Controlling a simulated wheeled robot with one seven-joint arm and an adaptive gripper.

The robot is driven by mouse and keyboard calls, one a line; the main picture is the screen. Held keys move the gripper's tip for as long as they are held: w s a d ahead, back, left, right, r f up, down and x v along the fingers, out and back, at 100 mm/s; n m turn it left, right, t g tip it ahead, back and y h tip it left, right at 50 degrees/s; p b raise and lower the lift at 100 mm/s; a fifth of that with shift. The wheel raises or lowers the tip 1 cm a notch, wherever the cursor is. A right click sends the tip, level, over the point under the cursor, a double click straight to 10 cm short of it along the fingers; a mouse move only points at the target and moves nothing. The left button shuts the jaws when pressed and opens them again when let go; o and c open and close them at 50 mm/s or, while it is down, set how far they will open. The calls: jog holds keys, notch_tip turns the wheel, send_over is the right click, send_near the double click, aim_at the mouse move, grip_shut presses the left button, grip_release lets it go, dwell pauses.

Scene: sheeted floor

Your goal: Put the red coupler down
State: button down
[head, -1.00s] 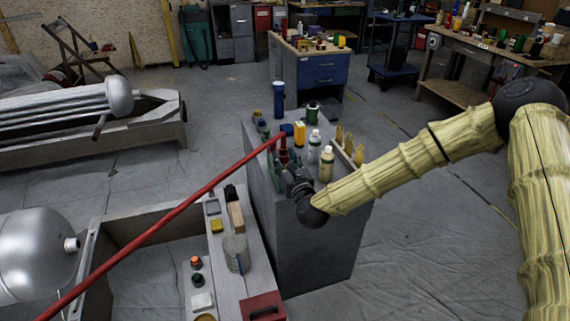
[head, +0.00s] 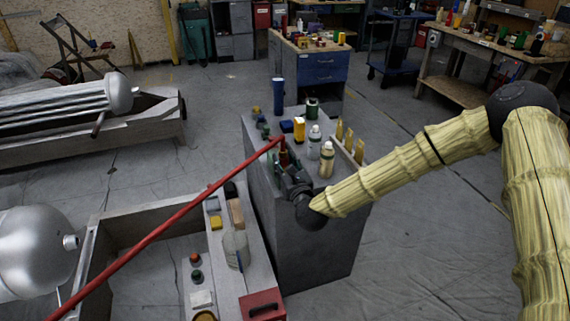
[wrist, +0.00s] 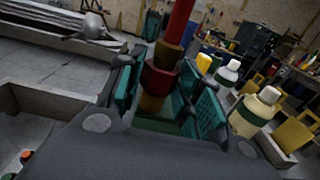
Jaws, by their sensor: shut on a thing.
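The red coupler (wrist: 159,78) is a red six-sided piece with brass-coloured parts above and below it. It stands roughly upright between the green-teal fingers of my gripper (wrist: 160,100) in the wrist view. My gripper (head: 287,168) is shut on it, over the near part of the grey block's top (head: 262,150). In the head view the coupler (head: 284,153) is small and dark red. A long red hose or rod (head: 160,232) runs from its top down to the lower left. I cannot tell whether the coupler's lower end touches the block.
A bench ledge (head: 250,275) with small items and a red box (head: 262,305) lies at front left. Open floor is at right.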

jog(key=c, duration=1)
grip_release()
jog(key=shift+o, duration=0.2)
